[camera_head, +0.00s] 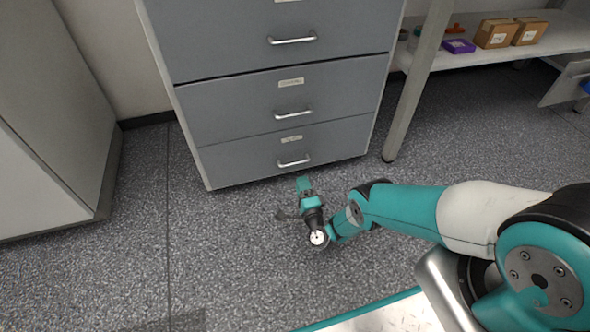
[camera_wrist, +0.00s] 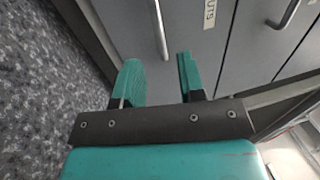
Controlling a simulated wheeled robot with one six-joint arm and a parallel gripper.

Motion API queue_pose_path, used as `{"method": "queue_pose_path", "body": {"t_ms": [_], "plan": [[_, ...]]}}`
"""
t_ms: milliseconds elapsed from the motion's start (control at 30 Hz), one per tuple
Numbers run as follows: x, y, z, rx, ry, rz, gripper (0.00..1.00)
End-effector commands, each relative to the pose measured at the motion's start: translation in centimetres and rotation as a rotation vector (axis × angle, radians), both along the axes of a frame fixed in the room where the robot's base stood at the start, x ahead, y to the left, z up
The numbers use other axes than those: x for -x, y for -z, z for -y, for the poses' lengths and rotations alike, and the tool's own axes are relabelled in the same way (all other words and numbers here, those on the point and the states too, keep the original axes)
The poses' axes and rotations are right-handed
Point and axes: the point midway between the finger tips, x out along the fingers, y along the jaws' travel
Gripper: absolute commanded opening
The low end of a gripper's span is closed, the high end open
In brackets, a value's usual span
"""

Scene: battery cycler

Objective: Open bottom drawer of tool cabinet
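The grey tool cabinet (camera_head: 230,95) stands at the top middle of the head view. Its bottom drawer (camera_head: 240,158) looks shut, flush with the front, and has a silver bar handle (camera_head: 293,163) below a small label. My gripper (camera_head: 303,183) is low over the floor, just in front of this handle. In the wrist view my gripper (camera_wrist: 162,75) has its two teal fingers apart with nothing between them. The bottom handle (camera_wrist: 161,30) shows as an upright bar ahead of the gap between the fingers. I see no contact with it.
Drawers above have their own handles (camera_head: 294,114). A shelf leg (camera_head: 415,85) stands just right of the cabinet, with boxes (camera_head: 496,33) on the shelf. A grey cabinet (camera_head: 45,110) is at the left. The floor (camera_head: 225,250) in front is clear.

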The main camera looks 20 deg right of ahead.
Motion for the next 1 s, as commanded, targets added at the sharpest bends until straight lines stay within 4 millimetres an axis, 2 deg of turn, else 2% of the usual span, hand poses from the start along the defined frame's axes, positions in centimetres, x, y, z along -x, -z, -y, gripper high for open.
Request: {"method": "queue_pose_path", "body": {"t_ms": [33, 133, 400, 700, 1000], "plan": [[-1.2, 0.6, 0.0, 0.0, 0.002, 0.002, 0.36], [-3.2, 0.2, 0.1, -0.001, 0.003, 0.002, 0.36], [-6.5, -0.5, 0.0, -0.001, 0.003, -0.002, 0.36], [-8.2, -1.3, 0.1, 0.0, 0.004, -0.004, 0.36], [-8.4, -1.6, 0.1, 0.0, 0.003, -0.006, 0.36]]}}
